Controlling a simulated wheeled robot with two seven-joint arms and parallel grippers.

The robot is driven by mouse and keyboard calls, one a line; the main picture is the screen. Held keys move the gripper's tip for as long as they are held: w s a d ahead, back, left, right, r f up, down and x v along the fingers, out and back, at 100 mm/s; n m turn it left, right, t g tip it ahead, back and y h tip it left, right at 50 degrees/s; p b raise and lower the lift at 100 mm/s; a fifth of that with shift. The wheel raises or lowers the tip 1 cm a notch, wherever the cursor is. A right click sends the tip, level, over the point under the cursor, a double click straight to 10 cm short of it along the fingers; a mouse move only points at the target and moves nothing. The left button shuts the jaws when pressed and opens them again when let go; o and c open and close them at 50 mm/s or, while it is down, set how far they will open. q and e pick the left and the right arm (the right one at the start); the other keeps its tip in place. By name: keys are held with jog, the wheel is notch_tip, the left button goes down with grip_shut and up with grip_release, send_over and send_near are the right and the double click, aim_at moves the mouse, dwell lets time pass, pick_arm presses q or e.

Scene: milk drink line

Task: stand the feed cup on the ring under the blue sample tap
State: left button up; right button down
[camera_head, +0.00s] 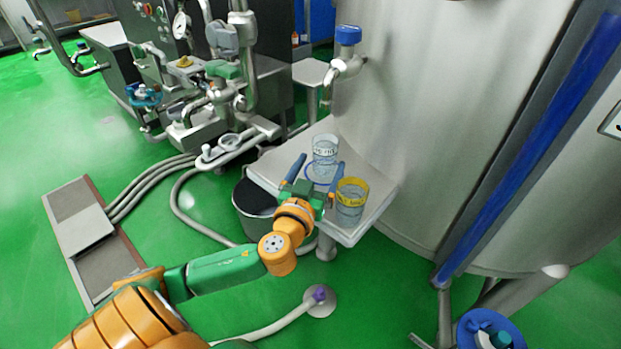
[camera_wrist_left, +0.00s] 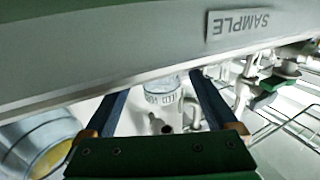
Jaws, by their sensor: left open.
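The feed cup (camera_head: 325,148), clear with a pale lettered band, stands upright on the small white table (camera_head: 376,205) below the blue-capped sample tap (camera_head: 345,65). My left gripper (camera_head: 314,166) is open, one finger on each side of the cup in the head view. In the left wrist view the cup (camera_wrist_left: 163,98) shows beyond the gap between the open fingers (camera_wrist_left: 158,82). Contact with the fingers cannot be told. My right gripper is not in view.
A clear cup with a yellow rim (camera_head: 350,203) stands close to the right finger, near the table's front corner. The big steel tank (camera_head: 440,120) rises behind. A dark bucket (camera_head: 252,208) and pipework (camera_head: 225,95) are to the left.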

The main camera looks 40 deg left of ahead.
pick_arm(q)
jog(key=v, duration=0.9)
jog(key=shift+s, duration=0.3)
jog(key=shift+r, duration=0.1)
